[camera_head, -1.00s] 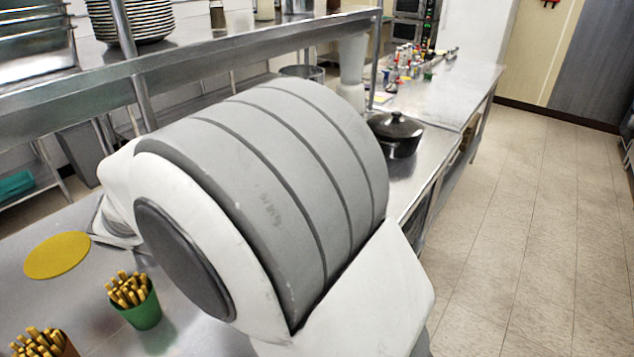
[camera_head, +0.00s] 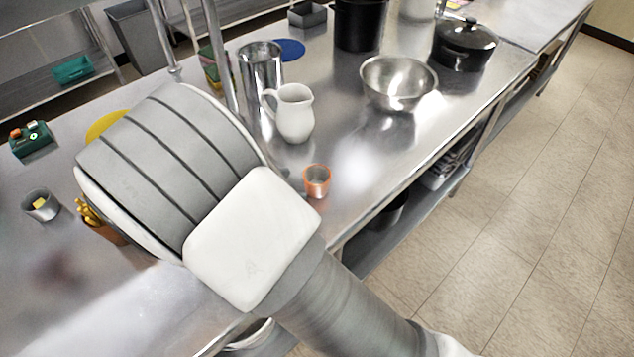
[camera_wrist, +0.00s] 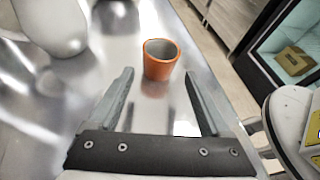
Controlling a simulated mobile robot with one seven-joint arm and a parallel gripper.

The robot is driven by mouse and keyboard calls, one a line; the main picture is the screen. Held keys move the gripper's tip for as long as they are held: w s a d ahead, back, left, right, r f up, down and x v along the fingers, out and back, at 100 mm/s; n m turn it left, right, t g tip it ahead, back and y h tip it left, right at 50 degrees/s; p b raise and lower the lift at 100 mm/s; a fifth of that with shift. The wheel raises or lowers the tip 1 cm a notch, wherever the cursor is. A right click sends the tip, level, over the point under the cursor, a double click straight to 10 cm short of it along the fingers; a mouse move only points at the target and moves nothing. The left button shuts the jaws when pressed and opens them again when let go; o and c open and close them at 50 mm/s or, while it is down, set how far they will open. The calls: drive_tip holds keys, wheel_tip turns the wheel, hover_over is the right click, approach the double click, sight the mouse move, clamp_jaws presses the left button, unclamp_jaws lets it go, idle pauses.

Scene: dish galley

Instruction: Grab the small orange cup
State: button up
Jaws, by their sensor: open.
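The small orange cup (camera_head: 317,181) stands upright on the steel counter near its front edge, in front of the white pitcher. In the wrist view the orange cup (camera_wrist: 160,62) is ahead of my gripper (camera_wrist: 158,82), roughly centred between the two fingers and just beyond their tips. The fingers are spread apart with nothing between them. In the head view my arm covers the left middle of the counter and my gripper cannot be made out there.
A white pitcher (camera_head: 294,113) and a steel canister (camera_head: 261,68) stand behind the cup. A steel bowl (camera_head: 398,84) and a black lidded pot (camera_head: 464,45) are to the right. The counter around the cup is clear. The floor (camera_head: 520,230) lies beyond the front edge.

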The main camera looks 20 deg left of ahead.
sight(317, 182)
drive_tip(key=x, duration=0.8)
drive_tip(key=shift+f+b, duration=0.1)
drive_tip(key=shift+b, duration=0.3)
drive_tip(key=c, duration=1.2)
